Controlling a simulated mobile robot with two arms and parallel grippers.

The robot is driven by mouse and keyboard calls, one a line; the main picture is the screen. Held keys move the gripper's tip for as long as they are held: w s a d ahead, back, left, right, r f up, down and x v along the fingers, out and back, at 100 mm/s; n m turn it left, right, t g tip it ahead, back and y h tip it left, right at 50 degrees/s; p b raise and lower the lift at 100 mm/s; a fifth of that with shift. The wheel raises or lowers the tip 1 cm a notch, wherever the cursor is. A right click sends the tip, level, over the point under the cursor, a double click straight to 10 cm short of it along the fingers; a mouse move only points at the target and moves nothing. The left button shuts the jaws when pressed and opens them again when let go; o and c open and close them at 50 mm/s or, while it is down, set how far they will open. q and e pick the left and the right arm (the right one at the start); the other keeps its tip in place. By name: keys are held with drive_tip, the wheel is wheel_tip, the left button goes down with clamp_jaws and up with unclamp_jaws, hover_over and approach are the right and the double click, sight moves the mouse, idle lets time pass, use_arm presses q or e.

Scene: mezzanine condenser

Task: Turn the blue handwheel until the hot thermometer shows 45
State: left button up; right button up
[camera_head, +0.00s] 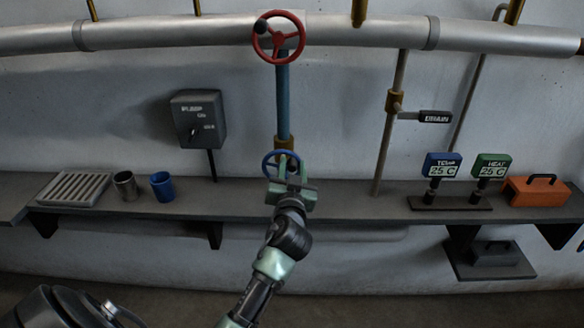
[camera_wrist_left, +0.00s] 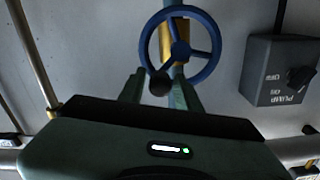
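The blue handwheel (camera_head: 281,160) sits low on a blue vertical pipe at the shelf's back. In the left wrist view the handwheel (camera_wrist_left: 207,67) shows upside down, with a dark knob (camera_wrist_left: 160,83) on its rim. My left gripper (camera_head: 285,167) is at the wheel. Its two fingers (camera_wrist_left: 160,92) stand apart on either side of the knob, with visible gaps, so it looks open. A green-framed thermometer (camera_head: 492,166), its label seeming to read HEAT, shows 25 C. A blue-framed one (camera_head: 441,166) beside it also shows 25 C. My right gripper is not in view.
A red handwheel (camera_head: 279,37) is above on the same pipe. A pump switch box (camera_head: 198,119) is on the wall at left. The shelf (camera_head: 335,190) holds a slatted rack (camera_head: 74,188), a grey cup (camera_head: 125,186), a blue cup (camera_head: 162,187) and an orange toolbox (camera_head: 537,191).

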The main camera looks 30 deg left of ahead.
use_arm(q)
drive_tip(key=shift+o, duration=0.4)
drive_tip(key=shift+s+d, duration=0.15)
drive_tip(key=shift+s, duration=0.05)
drive_tip(key=b+v, duration=0.2)
drive_tip(key=v, duration=0.5)
drive_tip(key=shift+s+f, duration=0.1)
drive_tip(key=shift+s, duration=0.05)
